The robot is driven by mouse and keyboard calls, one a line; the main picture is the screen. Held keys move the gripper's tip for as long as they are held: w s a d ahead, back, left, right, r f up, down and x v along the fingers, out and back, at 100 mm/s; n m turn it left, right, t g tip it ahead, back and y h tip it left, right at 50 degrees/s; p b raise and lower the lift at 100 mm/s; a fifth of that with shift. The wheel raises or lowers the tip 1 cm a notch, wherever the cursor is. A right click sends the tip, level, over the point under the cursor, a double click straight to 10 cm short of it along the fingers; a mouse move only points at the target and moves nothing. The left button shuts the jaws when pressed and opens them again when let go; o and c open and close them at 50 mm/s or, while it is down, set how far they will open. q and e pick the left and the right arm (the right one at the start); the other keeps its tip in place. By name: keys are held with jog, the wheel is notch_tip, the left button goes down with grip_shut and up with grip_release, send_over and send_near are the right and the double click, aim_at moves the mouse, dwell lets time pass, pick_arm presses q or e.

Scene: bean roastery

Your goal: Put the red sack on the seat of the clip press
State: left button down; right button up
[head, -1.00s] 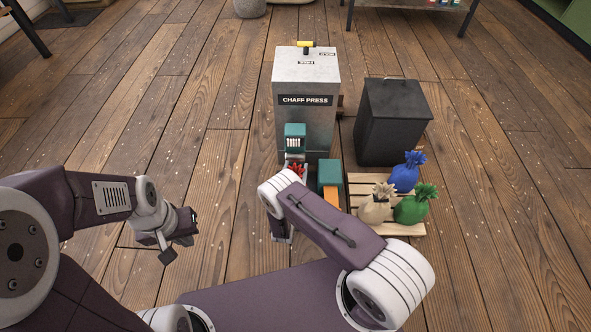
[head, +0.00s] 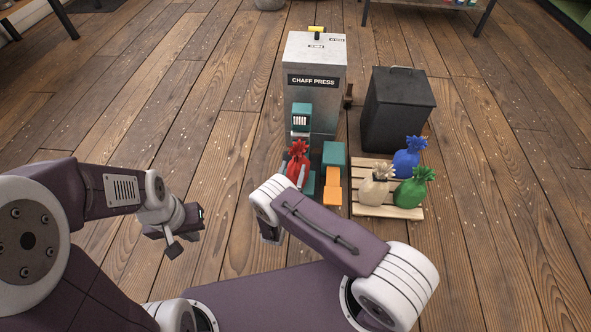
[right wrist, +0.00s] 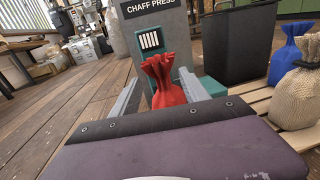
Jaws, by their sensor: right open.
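The red sack (head: 298,158) stands upright in front of the chaff press, just below the teal barred head (head: 301,119) of a small press unit. I take this unit for the clip press; its seat is hidden under the sack. In the right wrist view the red sack (right wrist: 166,82) sits between the two grey fingers of my right gripper (right wrist: 160,88). They are spread, with the sack's lower part hidden by my wrist. My left gripper (head: 178,240) hangs empty over the floor at the left; its finger gap is unclear.
The grey chaff press (head: 316,75) stands behind, with a black bin (head: 397,112) to its right. A pallet (head: 372,211) holds blue, beige and green sacks. A teal and orange unit (head: 333,185) is close right of the red sack. Floor at left is clear.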

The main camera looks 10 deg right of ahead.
jog(key=s+d+r+m+g+h, duration=0.2)
jog(key=s+d+r+m+g, duration=0.2)
jog(key=s+d+m+g, duration=0.25)
jog(key=s+d+r+m+g+h, duration=0.3)
jog(key=d+r+m+g, duration=0.3)
jog(key=d, duration=0.3)
jog(key=s+a+r+m+g+y, duration=0.1)
jog(key=s+a+m+g+y, duration=0.2)
jog(key=s+m, duration=0.35)
jog(key=s+a+r+m+g+y, duration=0.1)
jog(key=s+r+m+g+y, duration=0.15)
jog(key=s+m+y, duration=0.4)
jog(key=s+a+r+m+t+y, duration=0.2)
jog(key=a+r+m+t+y, duration=0.1)
jog(key=a+m, duration=0.2)
jog(key=shift+s+a+r+m, duration=0.15)
jog(key=shift+s+a+m, duration=0.1)
jog(key=shift+a+m, duration=0.1)
jog(key=shift+y, duration=0.25)
notch_tip(320, 180, up, 50)
jog(key=p, duration=5)
jog(key=shift+r, duration=0.2)
